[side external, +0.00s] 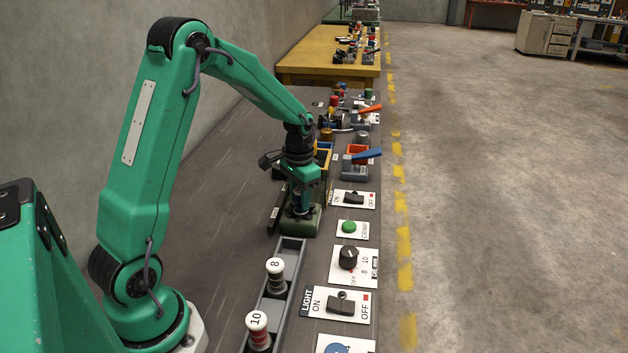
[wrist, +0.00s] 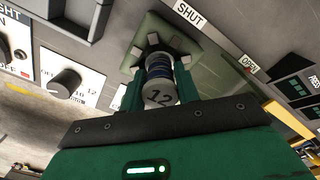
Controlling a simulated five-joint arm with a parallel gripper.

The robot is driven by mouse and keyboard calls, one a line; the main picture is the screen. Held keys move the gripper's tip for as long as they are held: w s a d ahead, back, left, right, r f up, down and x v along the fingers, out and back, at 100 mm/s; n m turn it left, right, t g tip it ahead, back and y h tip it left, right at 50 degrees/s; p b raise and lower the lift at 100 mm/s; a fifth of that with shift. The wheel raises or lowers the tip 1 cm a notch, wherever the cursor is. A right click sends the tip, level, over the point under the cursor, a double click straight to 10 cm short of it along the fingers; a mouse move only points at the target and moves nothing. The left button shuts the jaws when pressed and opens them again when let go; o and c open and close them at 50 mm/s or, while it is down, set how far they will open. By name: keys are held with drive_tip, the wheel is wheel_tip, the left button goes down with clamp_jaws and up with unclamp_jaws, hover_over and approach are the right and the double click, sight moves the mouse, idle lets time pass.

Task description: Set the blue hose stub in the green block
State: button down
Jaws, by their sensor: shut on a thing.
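The blue hose stub (wrist: 158,92) has a white end marked 12, with dark blue below it and metal at its far end. My gripper (wrist: 159,88) is shut on it, one green finger on each side. The green block (wrist: 192,50) lies beyond the stub in the wrist view, with grey pads around its middle. The stub's far end is at those pads; I cannot tell how deep it sits. In the side view my gripper (side external: 302,208) is right over the green block (side external: 300,226), and the stub is mostly hidden between the fingers.
A grey tray (side external: 291,258) nearer the camera holds stubs marked 8 (side external: 275,268) and 10 (side external: 258,322). Switch panels, a green button (side external: 349,227) and a black knob (side external: 348,257) line the right. A SHUT label (wrist: 191,13) lies beside the block.

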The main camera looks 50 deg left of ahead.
drive_tip(key=shift+f, duration=0.1)
drive_tip(key=c, duration=1)
unclamp_jaws()
drive_tip(key=shift+c, duration=0.2)
wheel_tip(320, 180, up, 12)
drive_tip(key=shift+r, duration=0.35)
